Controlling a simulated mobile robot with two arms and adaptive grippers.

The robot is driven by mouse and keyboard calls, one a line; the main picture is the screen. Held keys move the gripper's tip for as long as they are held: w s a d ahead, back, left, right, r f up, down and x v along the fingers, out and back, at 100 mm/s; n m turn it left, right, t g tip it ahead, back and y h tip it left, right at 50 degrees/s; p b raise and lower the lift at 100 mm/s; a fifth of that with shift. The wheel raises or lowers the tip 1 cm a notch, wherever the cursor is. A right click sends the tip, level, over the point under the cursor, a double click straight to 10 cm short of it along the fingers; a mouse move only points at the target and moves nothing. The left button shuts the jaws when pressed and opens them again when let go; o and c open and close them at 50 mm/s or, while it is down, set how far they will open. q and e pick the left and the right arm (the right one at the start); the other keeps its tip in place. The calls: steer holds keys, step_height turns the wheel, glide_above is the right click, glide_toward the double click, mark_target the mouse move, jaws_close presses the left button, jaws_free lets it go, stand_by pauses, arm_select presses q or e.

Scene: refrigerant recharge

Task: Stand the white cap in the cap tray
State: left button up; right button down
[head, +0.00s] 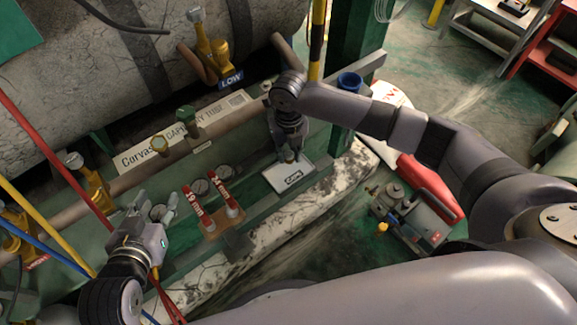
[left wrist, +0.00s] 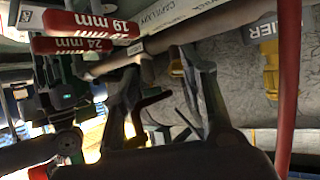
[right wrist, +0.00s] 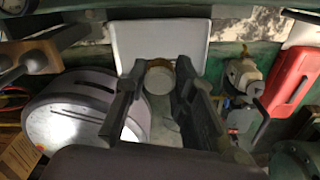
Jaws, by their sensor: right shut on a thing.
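The cap tray (head: 301,178) is a white, shallow tray with a dark label, on the ledge in front of the pipes; it shows in the right wrist view (right wrist: 133,42). My right gripper (head: 290,156) points down over the tray. In the right wrist view its fingers are shut on a pale round cap with a brownish edge, the white cap (right wrist: 160,80). The cap appears over the tray's near part; I cannot tell whether it touches the tray floor. My left gripper (head: 158,213) is open, with nothing between its fingers, left of the wrenches.
Two red-handled wrenches (head: 229,203) marked 19 mm and 24 mm stand on a holder left of the tray. A blue cup (head: 349,82) stands behind right. Pipes with valves (head: 187,120) run behind. A pump unit (head: 412,214) and a red cylinder (head: 430,185) are on the floor at right.

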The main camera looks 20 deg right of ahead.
mark_target(289, 171)
step_height(289, 171, down, 3)
steer(key=shift+r, duration=0.15)
step_height(289, 171, down, 3)
steer(key=shift+f+b, duration=0.1)
steer(key=shift+b, duration=0.75)
arm_select(q)
steer(key=w+d+r+t+h, duration=0.1)
steer(key=w+d+r+t, duration=0.1)
steer(key=r+t, duration=0.3)
step_height(289, 171, up, 4)
steer(key=shift+w+f+t+h, duration=0.15)
steer(key=shift+w+t+h, duration=0.15)
steer(key=shift+w, duration=0.4)
arm_select(e)
steer(key=shift+f, duration=0.1)
arm_select(q)
steer(key=shift+d, duration=0.1)
arm_select(e)
steer(key=c, duration=1.3)
jaws_free()
steer(key=shift+c, duration=0.2)
